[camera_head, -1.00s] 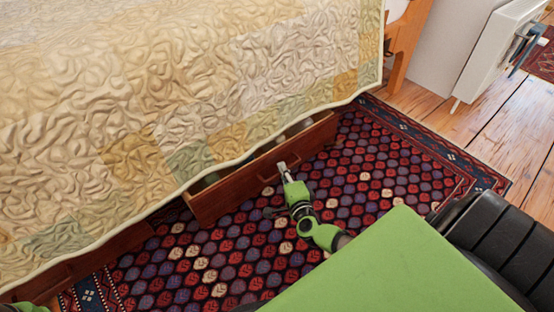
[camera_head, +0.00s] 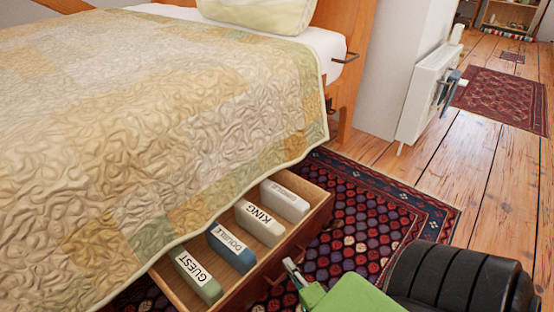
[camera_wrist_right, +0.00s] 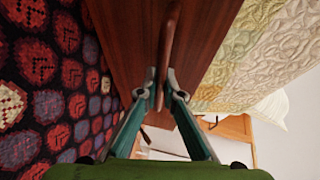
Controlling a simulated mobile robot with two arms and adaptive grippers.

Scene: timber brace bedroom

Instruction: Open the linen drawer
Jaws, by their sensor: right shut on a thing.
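The linen drawer (camera_head: 312,231) is a reddish wooden drawer under the bed, pulled well out from below the quilt. Inside lie folded linens: a green one labelled GUEST (camera_head: 196,272), a blue one labelled DOUBLE (camera_head: 231,248), a beige one labelled KING (camera_head: 259,223) and a pale one (camera_head: 285,201) with an unreadable label. My right gripper (camera_head: 291,268) is at the drawer front. In the right wrist view my right gripper (camera_wrist_right: 161,90) is shut on the bar handle (camera_wrist_right: 170,32) of the drawer front (camera_wrist_right: 122,38). My left gripper is out of view.
The quilt (camera_head: 140,130) hangs over the drawer's back part. A patterned rug (camera_head: 345,225) covers the floor in front and to the right. A white radiator (camera_head: 425,95) stands by the wall, with bare floorboards (camera_head: 470,160) beyond the rug.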

